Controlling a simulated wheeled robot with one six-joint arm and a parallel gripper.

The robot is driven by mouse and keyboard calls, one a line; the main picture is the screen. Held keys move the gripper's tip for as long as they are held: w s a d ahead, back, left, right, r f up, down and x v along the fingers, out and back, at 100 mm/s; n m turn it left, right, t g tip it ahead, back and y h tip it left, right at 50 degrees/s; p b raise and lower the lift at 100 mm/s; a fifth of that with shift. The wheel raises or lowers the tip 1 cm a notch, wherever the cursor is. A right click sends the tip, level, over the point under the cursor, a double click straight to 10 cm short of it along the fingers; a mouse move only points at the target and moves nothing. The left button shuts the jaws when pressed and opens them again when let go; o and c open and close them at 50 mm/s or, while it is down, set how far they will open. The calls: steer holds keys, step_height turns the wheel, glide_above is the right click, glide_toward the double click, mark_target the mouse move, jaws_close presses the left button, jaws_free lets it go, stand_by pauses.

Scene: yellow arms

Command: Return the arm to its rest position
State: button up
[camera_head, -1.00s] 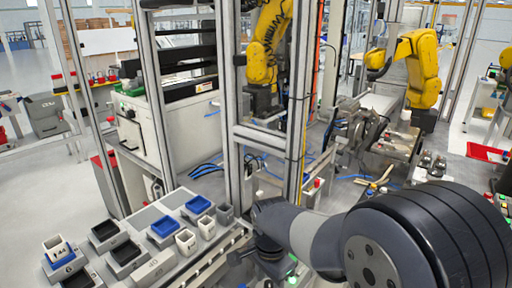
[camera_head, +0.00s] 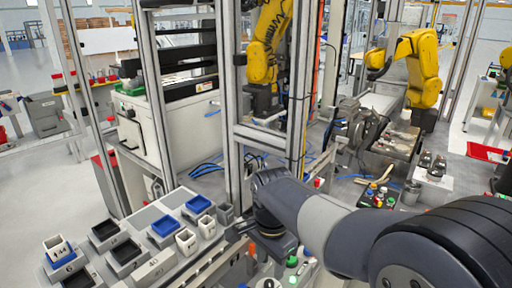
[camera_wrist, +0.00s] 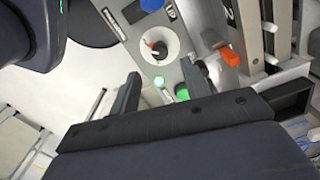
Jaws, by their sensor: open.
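My arm (camera_head: 330,225) reaches from the lower right of the head view toward the middle, low over the front of the work area. My gripper (camera_wrist: 160,88) shows in the wrist view with its two dark fingers apart and nothing between them. Beyond the fingers is a grey panel with a round dial (camera_wrist: 155,44), a lit green button (camera_wrist: 158,80) and a red-orange knob (camera_wrist: 230,57). In the head view the gripper itself is hidden or too small to make out.
A tray of small bins (camera_head: 118,250), black, blue and white, stands at the lower left. A metal frame post (camera_head: 238,110) rises behind my arm. Yellow robot arms (camera_head: 264,55) (camera_head: 420,70) stand beyond it. A white cabinet (camera_head: 170,125) is at the left.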

mark_target(270, 283)
step_height(270, 283, down, 7)
steer(key=shift+s+f, duration=0.1)
steer(key=shift+r+n, duration=0.2)
steer(key=shift+n, duration=0.2)
steer(key=shift+n+b, duration=0.3)
steer(key=shift+n, duration=0.5)
steer(key=n+b, duration=0.1)
steer(key=n, duration=0.5)
steer(key=n+b, duration=0.1)
steer(key=n, duration=0.3)
steer(key=shift+n, duration=0.3)
steer(key=n+b, duration=0.2)
steer(key=n, duration=0.3)
steer(key=shift+d, duration=0.1)
steer(key=shift+r, duration=1.15)
